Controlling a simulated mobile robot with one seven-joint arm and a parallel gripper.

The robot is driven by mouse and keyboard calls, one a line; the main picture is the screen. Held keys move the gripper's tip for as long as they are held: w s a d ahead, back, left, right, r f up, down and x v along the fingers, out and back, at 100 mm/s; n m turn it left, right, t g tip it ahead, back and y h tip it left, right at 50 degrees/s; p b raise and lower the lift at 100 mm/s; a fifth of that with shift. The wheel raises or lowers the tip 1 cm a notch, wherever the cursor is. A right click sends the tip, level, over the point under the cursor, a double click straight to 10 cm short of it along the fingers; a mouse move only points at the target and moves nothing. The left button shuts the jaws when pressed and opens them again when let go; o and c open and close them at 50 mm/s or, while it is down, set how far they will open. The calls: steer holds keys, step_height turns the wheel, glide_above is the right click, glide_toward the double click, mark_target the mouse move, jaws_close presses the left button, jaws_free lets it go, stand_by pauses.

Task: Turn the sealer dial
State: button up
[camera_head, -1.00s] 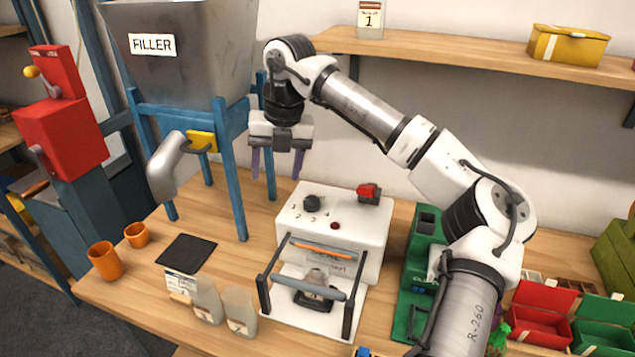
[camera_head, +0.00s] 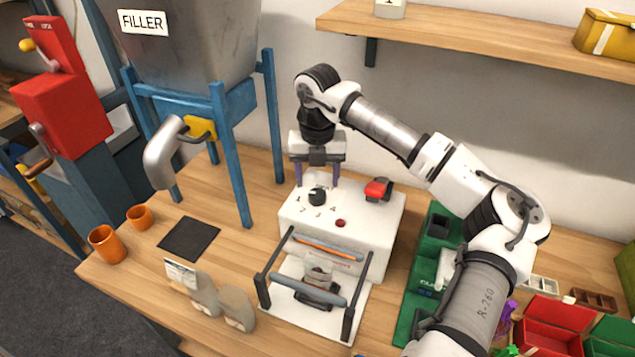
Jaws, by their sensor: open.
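The sealer (camera_head: 375,228) is a white box on the wooden table, with a front frame of dark arms and a grey bar. Its black dial (camera_head: 317,197) sits on the top face among printed numbers. A red switch (camera_head: 377,188) and a small red button (camera_head: 340,223) are on the same face. My gripper (camera_head: 317,184) points down with its two purple fingers apart, at the dial's back edge or just above it. Whether the fingers touch the dial or the sealer cannot be told. A small dark-and-clear bag (camera_head: 318,287) lies under the sealer's bar.
The filler hopper (camera_head: 185,45) on blue legs stands left of my gripper. Orange cups (camera_head: 107,244), a black mat (camera_head: 189,239) and pale bottles (camera_head: 237,308) are at the left front. A green tray (camera_head: 406,318) is right of the sealer. A shelf (camera_head: 480,38) hangs behind.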

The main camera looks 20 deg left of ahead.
mark_target(318, 193)
steer(key=shift+f+p, duration=0.5)
steer(key=shift+f, duration=1.5)
steer(key=shift+c, duration=0.5)
steer(key=c, duration=0.9)
